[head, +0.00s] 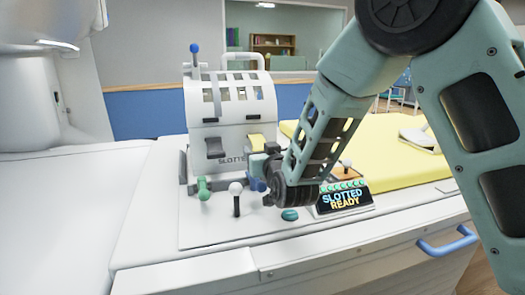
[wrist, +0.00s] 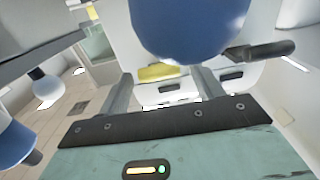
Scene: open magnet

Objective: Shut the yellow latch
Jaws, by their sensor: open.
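The yellow latch (head: 257,142) is on the front of a white slotted device (head: 228,110), right of a similar dark grey latch (head: 214,147). In the head view my gripper (head: 266,162) is just below and beside the yellow latch, partly hidden by my own wrist. In the wrist view my gripper (wrist: 163,88) is open, its two pale fingers apart. A yellow part (wrist: 158,72), apparently the latch, shows beyond and between them. I see nothing held. A large blue rounded thing (wrist: 190,25) hides what is above it. I cannot tell whether a finger touches the latch.
On the panel in front stand a green handle (head: 203,188), a white-knobbed lever (head: 236,193) and a teal button (head: 290,214). A blue-knobbed rod (head: 195,58) rises at the device's left. A yellow pad (head: 385,160) lies to the right.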

